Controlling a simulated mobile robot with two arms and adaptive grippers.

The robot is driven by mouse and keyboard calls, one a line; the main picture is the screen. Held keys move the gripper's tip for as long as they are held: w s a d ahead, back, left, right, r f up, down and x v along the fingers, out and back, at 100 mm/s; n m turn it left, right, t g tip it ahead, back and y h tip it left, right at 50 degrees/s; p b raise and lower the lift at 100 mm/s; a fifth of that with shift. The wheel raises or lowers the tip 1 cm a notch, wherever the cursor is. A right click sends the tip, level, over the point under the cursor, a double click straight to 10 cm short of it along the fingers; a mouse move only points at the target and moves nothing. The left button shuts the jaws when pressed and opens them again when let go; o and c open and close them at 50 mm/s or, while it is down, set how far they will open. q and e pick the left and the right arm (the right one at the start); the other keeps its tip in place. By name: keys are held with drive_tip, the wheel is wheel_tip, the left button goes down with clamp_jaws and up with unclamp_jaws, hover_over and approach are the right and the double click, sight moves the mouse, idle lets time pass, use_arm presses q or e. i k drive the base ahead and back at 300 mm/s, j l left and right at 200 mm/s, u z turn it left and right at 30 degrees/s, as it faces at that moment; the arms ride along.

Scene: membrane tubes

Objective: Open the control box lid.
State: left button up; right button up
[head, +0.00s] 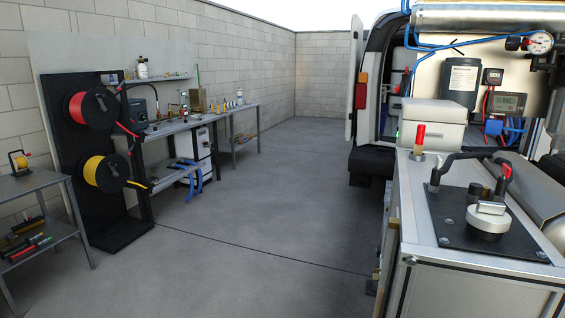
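A light grey box (430,137) stands at the far end of the metal-framed bench on the right, in the head view. It looks like the control box, though no label is readable. Its pale lid (433,110) lies flat on top and looks shut. I cannot make out a latch or hinge. Neither of my grippers shows in the head view.
The metal-framed bench (408,225) carries a black plate (445,238) with a silver round fitting and a bent black pipe (470,156). A red-topped fitting (419,140) stands close before the box. A gauge (540,42) hangs behind. The floor (255,215) left is clear.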

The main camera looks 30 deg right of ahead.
sight(439, 111)
drive_tip(key=i+z, duration=0.2)
drive_tip(key=z, duration=0.2)
drive_tip(key=i+j+z, duration=0.2)
drive_tip(key=z, duration=0.2)
drive_tip(key=i+j+z, duration=0.15)
drive_tip(key=z, duration=0.25)
drive_tip(key=i+j+z, duration=0.2)
drive_tip(key=z, duration=0.25)
drive_tip(key=i+j+z, duration=0.1)
drive_tip(key=j+z, duration=0.3)
